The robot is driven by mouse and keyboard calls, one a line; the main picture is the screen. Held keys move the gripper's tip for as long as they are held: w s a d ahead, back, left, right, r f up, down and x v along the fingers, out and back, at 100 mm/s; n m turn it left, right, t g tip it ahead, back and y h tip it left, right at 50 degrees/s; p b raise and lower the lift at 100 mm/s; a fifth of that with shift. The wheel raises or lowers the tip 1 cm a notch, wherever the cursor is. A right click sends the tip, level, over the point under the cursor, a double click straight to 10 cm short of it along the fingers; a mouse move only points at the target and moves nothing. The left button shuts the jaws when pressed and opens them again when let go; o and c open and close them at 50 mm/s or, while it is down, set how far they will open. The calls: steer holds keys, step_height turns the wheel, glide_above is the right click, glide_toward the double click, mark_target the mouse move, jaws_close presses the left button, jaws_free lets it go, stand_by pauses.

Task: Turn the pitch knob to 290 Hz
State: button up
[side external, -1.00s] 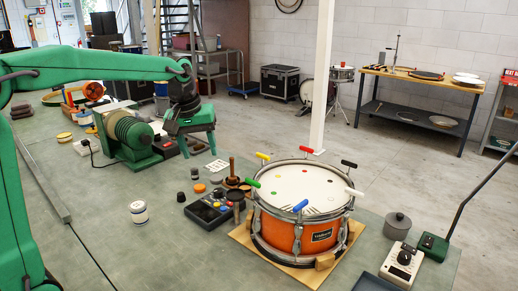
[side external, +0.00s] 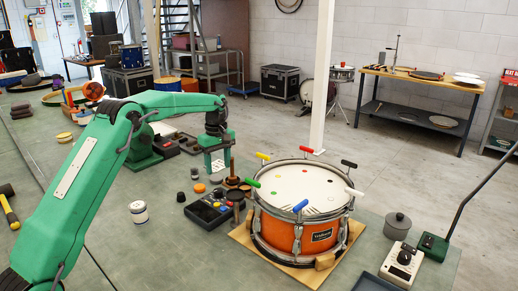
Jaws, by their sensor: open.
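A white box (side external: 401,262) with a dark round knob (side external: 404,257) stands at the lower right of the bench, beside the drum. It looks like the pitch unit, but its markings and the knob's setting are too small to read.
A dark control box (side external: 209,210) and small pucks lie left of the drum. A lidded grey pot (side external: 397,227) and a green base (side external: 433,246) with a slanted dark arm stand near the white box. A dark tray (side external: 374,284) lies in front. A white jar (side external: 139,213) stands left.

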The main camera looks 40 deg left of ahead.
mark_target(218, 190)
steer(key=shift+w+a+f+n, duration=0.2)
steer(key=shift+a+f, duration=0.1)
steer(key=shift+f, duration=0.3)
steer(key=shift+w+a+f+n, duration=0.2)
steer(key=shift+a+f, duration=0.1)
steer(key=shift+f, duration=0.3)
steer(key=shift+f, duration=0.1)
steer(key=shift+s+f, duration=0.15)
steer(key=shift+f, duration=1.8)
steer(key=shift+s+f, duration=0.1)
steer(key=shift+f, duration=1.8)
steer(key=c, duration=1)
